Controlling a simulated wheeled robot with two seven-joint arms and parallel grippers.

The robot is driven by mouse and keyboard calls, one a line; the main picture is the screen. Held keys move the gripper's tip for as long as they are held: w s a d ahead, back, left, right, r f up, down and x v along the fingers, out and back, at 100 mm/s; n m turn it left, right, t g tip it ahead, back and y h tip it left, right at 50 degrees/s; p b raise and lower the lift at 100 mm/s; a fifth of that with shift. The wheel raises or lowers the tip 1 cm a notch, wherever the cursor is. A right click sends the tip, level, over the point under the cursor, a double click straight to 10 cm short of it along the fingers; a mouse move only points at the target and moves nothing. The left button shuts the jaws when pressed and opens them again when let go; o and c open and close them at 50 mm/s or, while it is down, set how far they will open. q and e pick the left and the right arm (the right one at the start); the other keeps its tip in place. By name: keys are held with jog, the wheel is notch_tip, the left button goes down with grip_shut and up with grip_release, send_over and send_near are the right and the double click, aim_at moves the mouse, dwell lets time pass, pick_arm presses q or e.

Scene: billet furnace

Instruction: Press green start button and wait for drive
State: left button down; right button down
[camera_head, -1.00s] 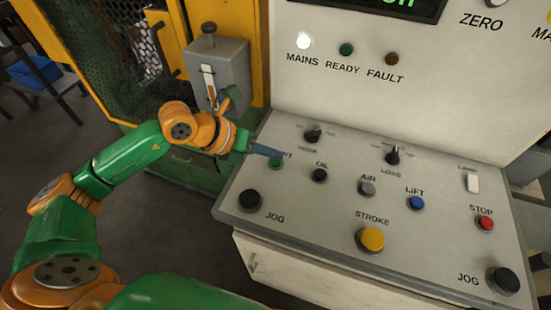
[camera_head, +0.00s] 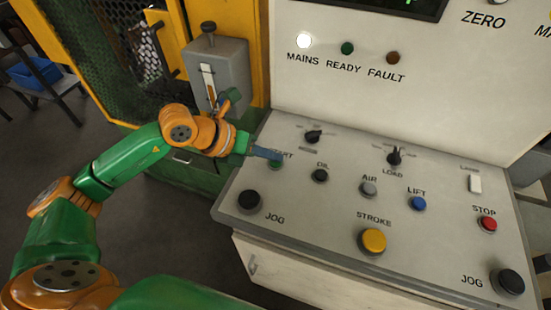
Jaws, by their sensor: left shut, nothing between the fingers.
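The green start button (camera_head: 275,164) sits at the upper left of the sloped console, under the partly covered label START. My left gripper (camera_head: 278,155) is shut and empty, its fingertips just above the button in the picture. I cannot tell whether the tips touch it. The display (camera_head: 390,5) at the top edge is mostly cut off and dark with a little green. Below it the MAINS lamp (camera_head: 304,41) is lit white. The READY lamp (camera_head: 347,48) is dull green and the FAULT lamp (camera_head: 393,58) dull brown. My right gripper is out of view.
Near the start button are the black OIL button (camera_head: 320,175), a selector knob (camera_head: 313,137) and a black JOG button (camera_head: 249,200). The red STOP button (camera_head: 488,224) is at the right. A grey lever box (camera_head: 219,75) stands behind my left wrist.

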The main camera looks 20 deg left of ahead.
aim_at(271, 164)
pick_arm(q)
jog(key=shift+r+p, duration=0.6)
jog(key=shift+r, duration=0.2)
notch_tip(271, 164, up, 5)
jog(key=p, duration=0.4)
jog(key=shift+r, duration=0.1)
dwell(0.4)
